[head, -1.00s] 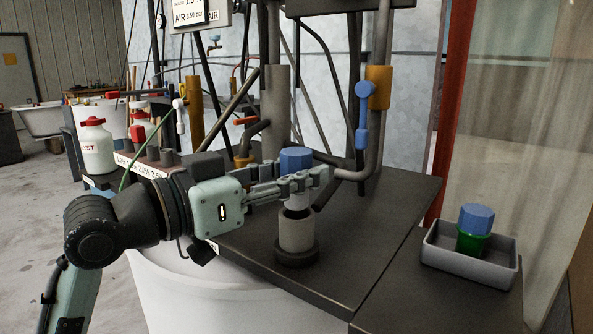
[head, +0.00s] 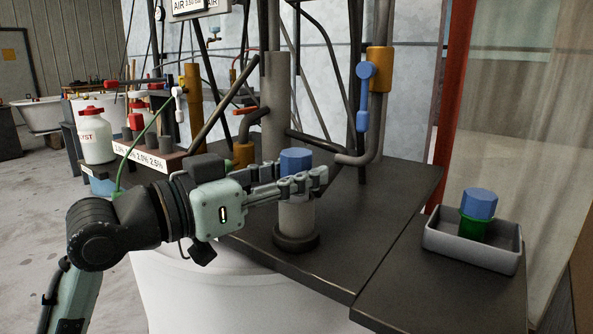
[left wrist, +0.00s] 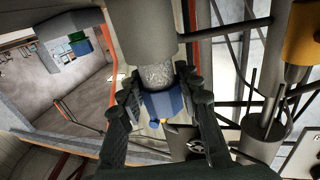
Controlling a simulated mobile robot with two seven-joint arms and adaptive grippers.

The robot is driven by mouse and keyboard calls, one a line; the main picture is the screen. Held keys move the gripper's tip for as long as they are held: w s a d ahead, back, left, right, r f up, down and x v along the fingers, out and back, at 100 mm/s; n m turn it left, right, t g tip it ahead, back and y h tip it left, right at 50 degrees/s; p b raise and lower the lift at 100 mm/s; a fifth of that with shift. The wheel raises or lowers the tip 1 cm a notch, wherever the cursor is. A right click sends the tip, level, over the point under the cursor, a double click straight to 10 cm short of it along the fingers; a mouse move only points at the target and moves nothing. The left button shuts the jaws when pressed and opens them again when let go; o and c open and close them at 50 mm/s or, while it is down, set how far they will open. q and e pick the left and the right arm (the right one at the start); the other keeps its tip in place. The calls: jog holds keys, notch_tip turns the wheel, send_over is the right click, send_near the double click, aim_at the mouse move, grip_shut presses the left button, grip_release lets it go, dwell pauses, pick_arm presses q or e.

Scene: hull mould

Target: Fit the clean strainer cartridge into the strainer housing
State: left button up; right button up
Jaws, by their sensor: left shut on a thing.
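My left gripper (head: 302,183) is shut on the strainer cartridge with a blue hexagonal cap (head: 296,160). It holds the cartridge upright, directly over the grey cylindrical strainer housing (head: 296,219), which stands on a dark round base on the bench. In the left wrist view the fingers lie on both sides of the blue cap (left wrist: 163,104). A short length of pale mesh body (left wrist: 156,76) shows between cap and the housing mouth (left wrist: 148,32); its far end is hidden inside the housing. The cap is still apart from the rim. My right gripper is not in view.
A grey tray (head: 470,250) at the right holds another blue-capped piece (head: 478,204) with a green body. Pipes and a blue-handled valve (head: 364,95) rise behind the housing. The dark bench top (head: 370,225) between housing and tray is clear.

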pick_arm(q)
jog(key=shift+f+b, duration=0.8)
jog(key=shift+f, duration=0.45)
jog(key=o, duration=1.3)
jog(key=v, duration=0.7)
jog(key=shift+s+a, duration=0.15)
jog(key=shift+a, duration=0.05)
